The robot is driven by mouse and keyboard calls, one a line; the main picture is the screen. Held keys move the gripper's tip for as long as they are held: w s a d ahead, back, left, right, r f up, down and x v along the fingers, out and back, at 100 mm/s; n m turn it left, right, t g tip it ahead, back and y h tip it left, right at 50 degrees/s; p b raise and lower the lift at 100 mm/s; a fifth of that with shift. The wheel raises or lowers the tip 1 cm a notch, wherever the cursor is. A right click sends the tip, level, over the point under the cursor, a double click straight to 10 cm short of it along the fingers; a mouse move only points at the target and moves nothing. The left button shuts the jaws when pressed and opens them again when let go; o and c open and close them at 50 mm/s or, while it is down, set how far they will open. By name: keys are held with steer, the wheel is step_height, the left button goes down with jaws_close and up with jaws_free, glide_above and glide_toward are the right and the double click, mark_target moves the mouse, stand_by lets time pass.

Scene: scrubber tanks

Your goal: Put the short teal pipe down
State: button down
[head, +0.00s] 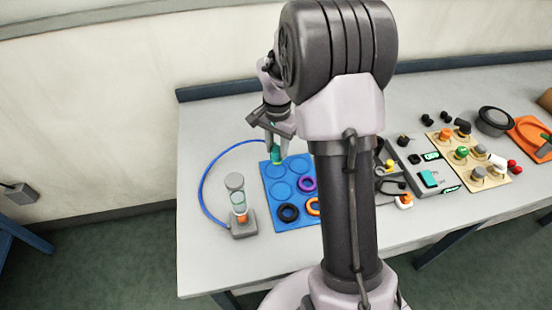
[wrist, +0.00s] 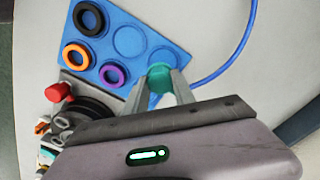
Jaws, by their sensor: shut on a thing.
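The short teal pipe (head: 277,156) is between the fingers of my gripper (head: 277,148) in the head view. It also shows in the wrist view (wrist: 159,80), where my gripper (wrist: 160,88) is shut on it from both sides. The pipe is over a corner circle of the blue mat (head: 264,203), at the mat's far left in the head view. The mat also shows in the wrist view (wrist: 107,45). I cannot tell whether the pipe's lower end touches the mat. The fingers hide part of the pipe.
The mat carries a purple ring (head: 307,184), a black ring (head: 288,212) and an orange ring (head: 314,207). A clear cylinder on a grey base (head: 243,229) stands left, with a blue hose (head: 204,180) curving behind. Knobs on a tan board (head: 490,182) are at right.

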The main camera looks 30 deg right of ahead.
mark_target(275, 149)
steer(key=shift+w+a+f, duration=0.1)
steer(key=shift+w+f, duration=0.2)
steer(key=shift+f+b, duration=0.85)
steer(key=shift+f, duration=0.6)
steer(key=shift+f, duration=0.15)
steer(key=c, duration=1)
jaws_free()
steer(key=shift+c, duration=0.2)
